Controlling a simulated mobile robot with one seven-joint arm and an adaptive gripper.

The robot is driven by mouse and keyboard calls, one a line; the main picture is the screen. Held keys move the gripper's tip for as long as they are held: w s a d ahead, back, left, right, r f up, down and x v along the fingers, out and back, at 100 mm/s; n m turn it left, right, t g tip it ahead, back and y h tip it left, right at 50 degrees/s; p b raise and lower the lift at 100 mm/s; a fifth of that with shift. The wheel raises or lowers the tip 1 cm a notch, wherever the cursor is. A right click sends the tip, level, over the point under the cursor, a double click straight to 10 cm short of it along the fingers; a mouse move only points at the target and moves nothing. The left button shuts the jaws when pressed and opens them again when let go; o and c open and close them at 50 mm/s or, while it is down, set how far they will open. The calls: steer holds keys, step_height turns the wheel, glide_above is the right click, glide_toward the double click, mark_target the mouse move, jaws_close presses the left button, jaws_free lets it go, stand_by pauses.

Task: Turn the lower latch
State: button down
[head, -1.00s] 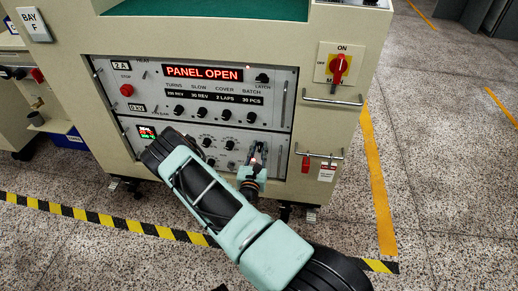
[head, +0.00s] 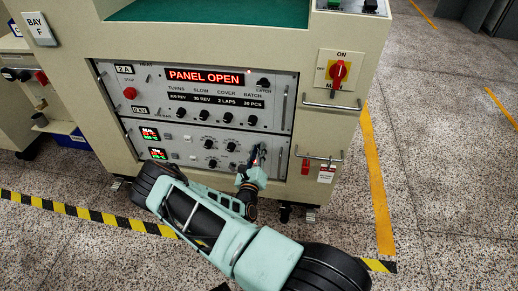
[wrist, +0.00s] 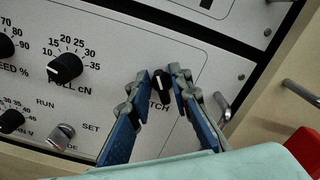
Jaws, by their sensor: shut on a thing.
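The lower latch (wrist: 161,80) is a small black knob with a pale pointer line on the lower white panel, in the wrist view. Its label is partly covered and reads "TCH". My gripper (wrist: 163,73) has one blue-grey finger on each side of the knob and is shut on it. In the head view my gripper (head: 258,158) is at the right end of the lower panel (head: 190,133), and it hides the lower latch there. The upper latch (head: 263,83) is a black knob on the upper panel, clear of my gripper.
The red sign (head: 205,77) reads "PANEL OPEN". A metal handle (wrist: 223,106) stands just right of my gripper. Dial knobs (wrist: 65,67) lie to the left. A red tag (head: 305,166) and a red main switch (head: 339,71) are on the cabinet's right side.

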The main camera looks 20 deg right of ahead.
steer(key=n, duration=0.7)
steer(key=n+p, duration=0.1)
steer(key=n, duration=0.3)
steer(key=shift+w+a+f, duration=0.15)
steer(key=shift+a+f, duration=0.1)
steer(key=shift+f, duration=0.15)
stand_by(0.3)
steer(key=c, duration=2)
jaws_free()
steer(key=shift+c, duration=0.2)
steer(key=v, duration=0.7)
steer(key=shift+s, duration=0.25)
steer(key=shift+a, duration=0.1)
